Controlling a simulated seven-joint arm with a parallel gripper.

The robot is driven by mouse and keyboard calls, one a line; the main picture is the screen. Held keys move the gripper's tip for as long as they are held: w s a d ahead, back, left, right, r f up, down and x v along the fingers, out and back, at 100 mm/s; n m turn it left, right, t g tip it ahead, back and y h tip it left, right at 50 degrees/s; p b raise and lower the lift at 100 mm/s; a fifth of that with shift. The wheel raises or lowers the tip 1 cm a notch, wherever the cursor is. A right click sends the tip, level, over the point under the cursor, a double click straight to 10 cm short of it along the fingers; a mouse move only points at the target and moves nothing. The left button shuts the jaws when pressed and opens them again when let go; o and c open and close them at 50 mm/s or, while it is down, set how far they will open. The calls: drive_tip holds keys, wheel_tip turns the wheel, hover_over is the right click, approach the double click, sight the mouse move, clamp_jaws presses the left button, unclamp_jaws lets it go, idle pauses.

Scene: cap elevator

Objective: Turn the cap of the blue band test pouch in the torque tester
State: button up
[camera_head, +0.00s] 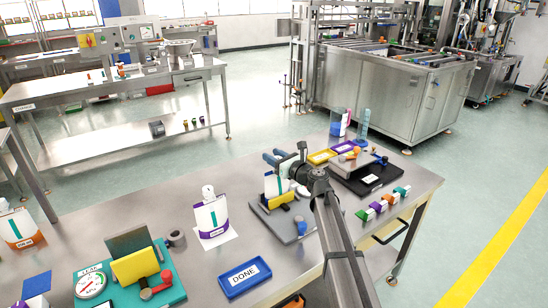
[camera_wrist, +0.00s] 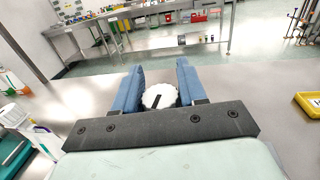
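In the head view, the fingers and wrist hide the cap.
A purple-banded pouch (camera_head: 211,217) stands left of the tester. A blue DONE tray (camera_head: 244,279) lies in front. A teal leak fixture (camera_head: 170,292) is at the front left. A black base (camera_head: 358,184) and yellow tray (camera_head: 321,157) are behind right; several coloured caps (camera_head: 382,206) line the right side.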

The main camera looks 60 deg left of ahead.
drive_tip(key=o, duration=0.3)
drive_tip(key=w+d, duration=0.2)
drive_tip(key=d, duration=1.1)
drive_tip(key=shift+d, duration=0.35)
